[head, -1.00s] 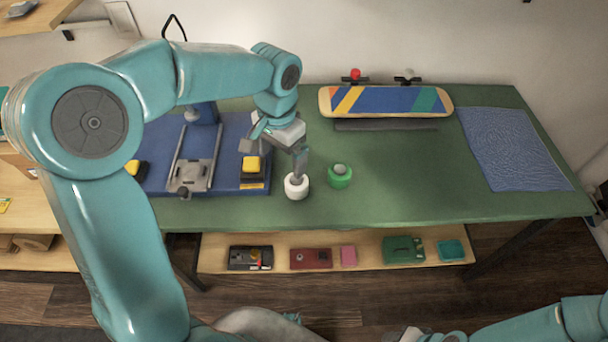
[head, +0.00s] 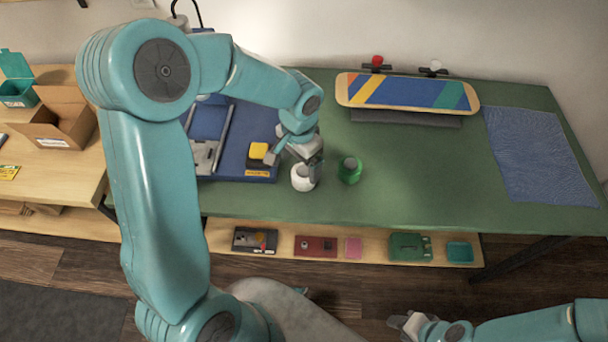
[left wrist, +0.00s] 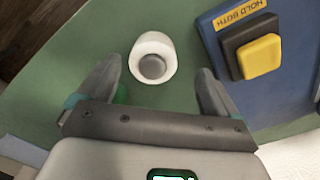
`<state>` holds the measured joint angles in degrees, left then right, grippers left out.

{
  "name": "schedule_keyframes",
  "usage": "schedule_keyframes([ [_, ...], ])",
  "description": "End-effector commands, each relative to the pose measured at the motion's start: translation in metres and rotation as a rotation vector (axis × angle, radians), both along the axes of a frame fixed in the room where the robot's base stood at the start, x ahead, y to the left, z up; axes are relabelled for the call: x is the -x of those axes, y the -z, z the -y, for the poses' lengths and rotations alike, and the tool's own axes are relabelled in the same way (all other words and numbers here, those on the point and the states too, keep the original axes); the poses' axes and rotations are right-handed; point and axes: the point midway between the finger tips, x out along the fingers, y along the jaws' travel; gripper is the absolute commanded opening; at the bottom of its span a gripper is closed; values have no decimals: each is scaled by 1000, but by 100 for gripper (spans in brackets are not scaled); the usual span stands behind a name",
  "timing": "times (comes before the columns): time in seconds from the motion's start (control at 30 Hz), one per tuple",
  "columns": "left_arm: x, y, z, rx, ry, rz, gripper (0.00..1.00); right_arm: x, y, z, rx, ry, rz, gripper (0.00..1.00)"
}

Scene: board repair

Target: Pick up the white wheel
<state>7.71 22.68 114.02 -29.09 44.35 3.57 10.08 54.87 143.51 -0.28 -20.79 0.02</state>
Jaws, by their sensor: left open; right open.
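The white wheel (head: 302,178) stands on the green table (head: 420,185), close to the right edge of the blue fixture. In the left wrist view the white wheel (left wrist: 153,57) shows as a white ring with a grey centre, ahead of and between my left fingers. My left gripper (head: 296,162) is open and just above the wheel; its fingers also show spread apart in the left wrist view (left wrist: 155,90). It holds nothing. My right gripper (head: 405,325) is open, low at the bottom of the head view, away from the table.
A green wheel (head: 350,171) stands just right of the white one. The blue fixture (head: 240,130) with a yellow button (head: 259,150) is close on the left. A striped skateboard deck (head: 407,93) lies at the back, a blue cloth (head: 540,155) at right. The table's front right is clear.

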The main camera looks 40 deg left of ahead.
Motion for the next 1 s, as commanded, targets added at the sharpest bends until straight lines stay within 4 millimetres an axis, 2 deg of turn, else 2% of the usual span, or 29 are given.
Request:
schedule_keyframes([
  [0.13, -2, 12, 3, 1, 1, -2, 93, 0, 0, 0, 0, 0, 0, 43],
  [0.4, -5, 52, 8, 1, 2, -2, 93, 0, 0, 0, 0, 0, 0, 43],
  [0.67, -7, 56, 8, 1, 0, 0, 93, 0, 0, 0, 0, 0, 0, 43],
  [0.73, -6, 56, 8, 1, 0, 0, 77, 0, 0, 0, 0, 0, 0, 43],
  [0.87, -6, 55, 8, 0, 1, 0, 35, 0, 0, 0, 0, 0, 0, 43],
  [0.9, -6, 55, 8, 0, 1, 0, 30, 0, 0, 0, 0, 0, 0, 43],
  [1.0, -7, 55, 8, 0, 1, 1, 30, 0, 0, 0, 0, 0, 0, 43],
])
